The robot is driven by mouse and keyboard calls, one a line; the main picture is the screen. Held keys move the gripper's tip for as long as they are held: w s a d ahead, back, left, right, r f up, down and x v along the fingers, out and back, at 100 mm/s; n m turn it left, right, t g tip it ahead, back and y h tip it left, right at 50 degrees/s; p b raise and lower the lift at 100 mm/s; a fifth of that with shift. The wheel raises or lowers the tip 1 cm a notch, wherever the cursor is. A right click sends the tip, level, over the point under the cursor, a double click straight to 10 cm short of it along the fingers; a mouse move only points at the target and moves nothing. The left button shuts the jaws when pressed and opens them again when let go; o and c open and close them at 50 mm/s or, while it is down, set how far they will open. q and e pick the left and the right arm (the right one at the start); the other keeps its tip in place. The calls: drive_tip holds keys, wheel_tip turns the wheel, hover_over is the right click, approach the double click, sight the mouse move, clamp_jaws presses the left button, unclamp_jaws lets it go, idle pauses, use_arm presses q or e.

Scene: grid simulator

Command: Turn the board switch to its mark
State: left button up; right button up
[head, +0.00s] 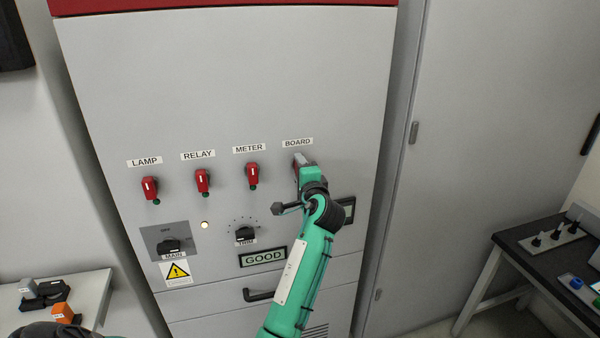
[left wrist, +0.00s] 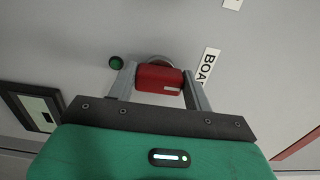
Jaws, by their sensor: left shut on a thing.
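The board switch is a red handle under the BOARD label (head: 298,142). In the head view its top (head: 300,160) shows above my left gripper (head: 306,172), which covers the rest. In the left wrist view my left gripper (left wrist: 160,90) is shut on the red handle (left wrist: 158,78), one finger at each end. A white stripe shows on the handle near its label-side end. A round green mark (left wrist: 116,62) sits on the panel just outside the finger away from the BOARD label (left wrist: 208,65). I cannot tell the handle's exact angle to it. My right gripper is not in view.
Red LAMP (head: 150,189), RELAY (head: 203,182) and METER (head: 252,175) switches stand left of it, each with a green dot below. Black MAIN (head: 170,246) and TRIM (head: 244,233) knobs and a GOOD display (head: 263,257) sit lower. Side tables stand left and right.

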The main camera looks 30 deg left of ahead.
use_arm(q)
drive_tip(key=shift+f, duration=0.1)
drive_tip(key=o, duration=1)
drive_tip(key=shift+c, duration=0.2)
drive_tip(key=shift+s+d, duration=0.1)
drive_tip(key=shift+b+v, duration=2)
drive_tip(key=shift+v, duration=3.9)
